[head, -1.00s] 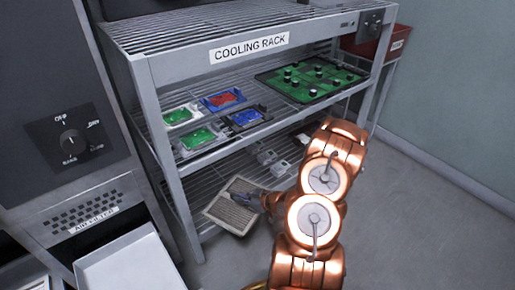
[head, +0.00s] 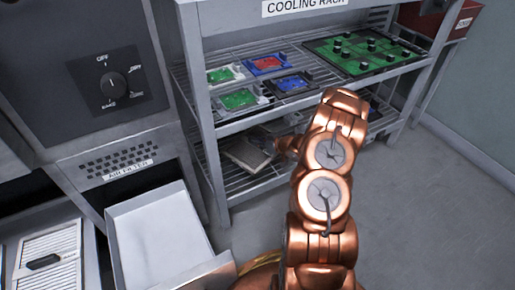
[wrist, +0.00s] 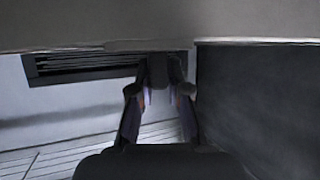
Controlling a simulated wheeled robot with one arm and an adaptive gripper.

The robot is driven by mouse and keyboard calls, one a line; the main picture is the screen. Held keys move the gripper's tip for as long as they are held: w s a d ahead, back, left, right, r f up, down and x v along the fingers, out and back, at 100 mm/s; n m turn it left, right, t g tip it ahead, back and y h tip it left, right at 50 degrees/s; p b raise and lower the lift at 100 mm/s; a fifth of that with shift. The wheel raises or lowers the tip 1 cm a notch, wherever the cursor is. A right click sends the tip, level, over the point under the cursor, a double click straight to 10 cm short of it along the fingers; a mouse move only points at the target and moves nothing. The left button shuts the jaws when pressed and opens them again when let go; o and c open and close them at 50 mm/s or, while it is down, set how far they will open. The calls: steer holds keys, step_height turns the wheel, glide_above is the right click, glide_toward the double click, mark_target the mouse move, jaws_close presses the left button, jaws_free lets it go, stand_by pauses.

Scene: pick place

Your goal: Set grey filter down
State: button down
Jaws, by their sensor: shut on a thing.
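The grey filter (head: 248,152), a flat pale panel, is at the lower shelf (head: 240,185) of the cooling rack, near its left end. My gripper (head: 278,148) is shut on its right side. Whether the filter rests on the shelf or hangs just above it cannot be told. In the wrist view a pale slab, apparently the filter (wrist: 90,25), spans the top, with my gripper's fingers (wrist: 163,72) closed at its lower edge.
The upper shelf holds green, red and blue trays (head: 268,66) and a large green board (head: 365,50) close above. The rack's front left post (head: 208,150) stands beside the filter. An open drawer (head: 160,235) and a slatted panel with a black handle (head: 48,262) are at lower left.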

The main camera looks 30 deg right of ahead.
steer(key=shift+w+d+f, duration=0.1)
steer(key=shift+w+d, duration=0.1)
steer(key=shift+w, duration=0.55)
step_height(320, 180, down, 4)
steer(key=shift+r+b, duration=0.15)
steer(key=shift+b, duration=1.05)
steer(key=shift+r, duration=0.1)
steer(key=c, duration=1.1)
jaws_free()
steer(key=shift+c, duration=0.2)
